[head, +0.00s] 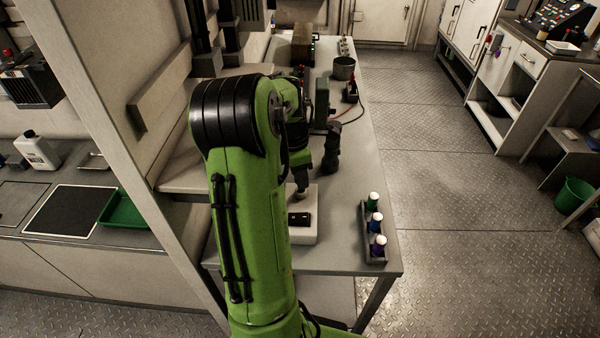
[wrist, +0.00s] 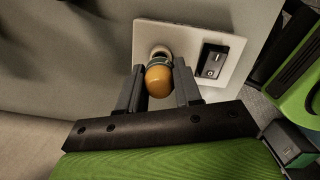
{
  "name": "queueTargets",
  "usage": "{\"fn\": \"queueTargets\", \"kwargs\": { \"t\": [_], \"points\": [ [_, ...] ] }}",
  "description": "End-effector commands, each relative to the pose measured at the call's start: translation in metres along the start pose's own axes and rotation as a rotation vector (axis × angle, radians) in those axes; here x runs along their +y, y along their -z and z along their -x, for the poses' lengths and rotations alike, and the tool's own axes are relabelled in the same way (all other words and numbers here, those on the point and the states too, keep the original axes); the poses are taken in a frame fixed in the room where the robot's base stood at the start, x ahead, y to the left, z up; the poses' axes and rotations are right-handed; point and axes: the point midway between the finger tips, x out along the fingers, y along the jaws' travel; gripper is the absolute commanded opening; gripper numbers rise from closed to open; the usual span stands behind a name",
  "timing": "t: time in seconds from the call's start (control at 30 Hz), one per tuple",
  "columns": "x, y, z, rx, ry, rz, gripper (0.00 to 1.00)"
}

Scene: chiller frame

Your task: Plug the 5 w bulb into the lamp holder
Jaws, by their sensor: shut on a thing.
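My gripper (wrist: 159,90) is shut on an orange-domed bulb (wrist: 158,80), with one dark finger on each side of it. In the wrist view the bulb's base end points at the round lamp holder (wrist: 160,50) on a white plate (wrist: 147,32). The bulb covers part of the holder, and I cannot tell whether its base is inside or just in front of it. No wattage mark is readable. In the head view my gripper (head: 301,190) is above the white holder box (head: 303,236), and the bulb cannot be made out.
A black rocker switch (wrist: 213,61) is on the plate right of the holder. In the head view a dark rack (head: 374,256) at the bench's right edge holds a green bulb (head: 374,201), a blue bulb (head: 375,222) and a purple bulb (head: 379,245). Bench between box and rack is clear.

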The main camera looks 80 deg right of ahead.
Motion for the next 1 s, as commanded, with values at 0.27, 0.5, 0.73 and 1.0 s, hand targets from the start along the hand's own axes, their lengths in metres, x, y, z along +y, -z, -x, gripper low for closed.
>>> {"fn": "queueTargets", "kwargs": {
  "t": [0.27,0.5,0.73,1.0],
  "points": [
    [0.000,0.000,0.000,0.000,0.000,0.000,0.05],
    [0.000,0.001,-0.004,0.000,0.000,0.000,0.05],
    [0.000,0.002,-0.010,0.000,0.000,0.000,0.05],
    [0.000,0.002,-0.017,0.000,0.001,0.000,0.05]
  ]
}}
